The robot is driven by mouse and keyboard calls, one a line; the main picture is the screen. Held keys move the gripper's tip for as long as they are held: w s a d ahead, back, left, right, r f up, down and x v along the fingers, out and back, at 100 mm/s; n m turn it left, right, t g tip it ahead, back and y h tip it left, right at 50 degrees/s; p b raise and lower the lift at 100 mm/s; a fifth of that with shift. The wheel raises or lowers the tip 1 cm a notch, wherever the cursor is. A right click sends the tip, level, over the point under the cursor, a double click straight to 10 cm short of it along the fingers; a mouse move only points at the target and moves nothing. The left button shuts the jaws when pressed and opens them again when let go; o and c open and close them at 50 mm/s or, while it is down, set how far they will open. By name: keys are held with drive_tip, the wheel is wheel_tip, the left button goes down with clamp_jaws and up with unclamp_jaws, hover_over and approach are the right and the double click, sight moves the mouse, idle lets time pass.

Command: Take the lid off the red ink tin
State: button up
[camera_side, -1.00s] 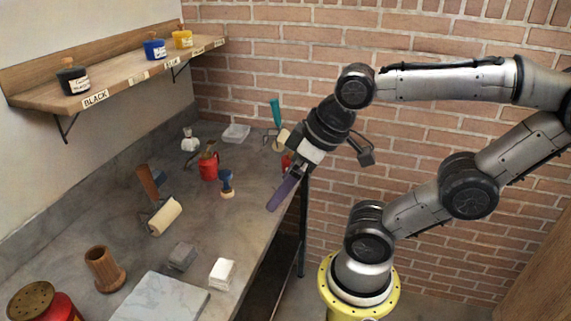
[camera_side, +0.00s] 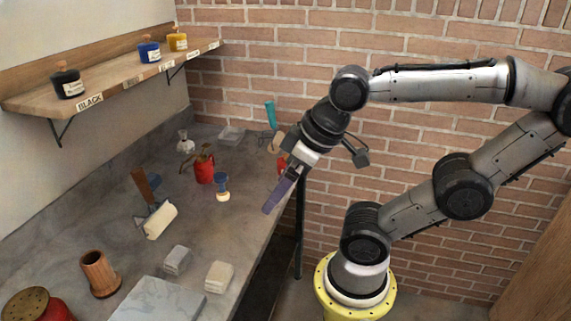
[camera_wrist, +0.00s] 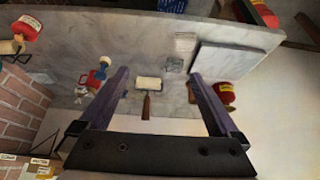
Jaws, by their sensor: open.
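A red tin with a pale label (camera_wrist: 27,29) lies at the far left of the wrist view, near the bench edge. In the side view a red piece of it (camera_side: 282,165) seems to show behind my gripper, mostly hidden. I cannot read the label, and its lid is not clear. My gripper (camera_side: 269,209) hangs at the bench's right edge, pointing down and left. Its long purple fingers are spread with nothing between them, as the wrist view also shows (camera_wrist: 158,74). It appears apart from the tin.
A perforated-lid red tin (camera_side: 38,305) is at front left. A shelf (camera_side: 110,84) holds ink jars. Mid-bench has free room.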

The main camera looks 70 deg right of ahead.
drive_tip(key=shift+c, duration=0.9)
